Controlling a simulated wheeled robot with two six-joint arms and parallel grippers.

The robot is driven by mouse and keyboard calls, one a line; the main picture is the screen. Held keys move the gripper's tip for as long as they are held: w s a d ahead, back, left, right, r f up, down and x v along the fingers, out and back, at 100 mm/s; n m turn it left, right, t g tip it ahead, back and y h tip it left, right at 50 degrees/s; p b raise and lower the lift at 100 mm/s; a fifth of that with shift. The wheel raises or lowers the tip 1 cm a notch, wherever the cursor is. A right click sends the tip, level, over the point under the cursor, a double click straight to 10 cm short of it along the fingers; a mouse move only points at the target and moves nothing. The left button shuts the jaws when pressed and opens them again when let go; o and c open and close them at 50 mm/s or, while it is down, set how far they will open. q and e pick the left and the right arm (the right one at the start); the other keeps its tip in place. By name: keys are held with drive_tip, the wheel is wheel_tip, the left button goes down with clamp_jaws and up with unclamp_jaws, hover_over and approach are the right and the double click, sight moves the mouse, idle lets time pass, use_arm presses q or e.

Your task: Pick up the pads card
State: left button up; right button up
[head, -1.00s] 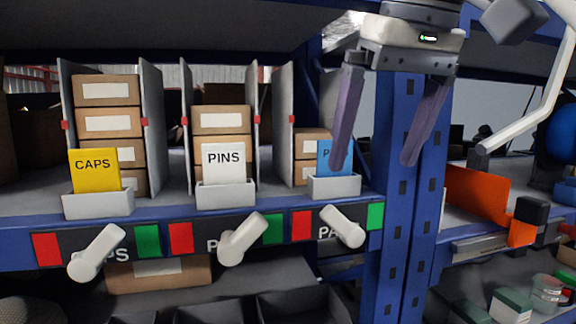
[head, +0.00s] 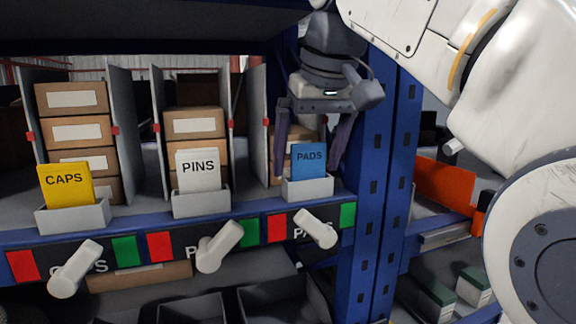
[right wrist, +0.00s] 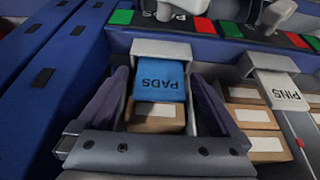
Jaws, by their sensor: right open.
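The blue pads card (head: 308,160) stands upright in a small white holder (head: 307,188) at the right end of the shelf's front edge. In the right wrist view the card (right wrist: 160,78) shows upside down, with its holder (right wrist: 161,48) beyond it. My right gripper (head: 305,165) is open and hangs over the card's bay, one finger to each side of the card. In the right wrist view the fingers (right wrist: 155,95) spread to both sides of the card, with gaps between. Nothing is held. My left gripper is not in view.
The yellow caps card (head: 66,185) and the white pins card (head: 198,169) stand in holders to the left. A blue post (head: 372,190) stands close on the right. White levers (head: 316,229) stick out below.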

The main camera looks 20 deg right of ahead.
drive_tip(key=shift+f, duration=0.1)
drive_tip(key=c, duration=1.3)
drive_tip(key=shift+c, duration=0.2)
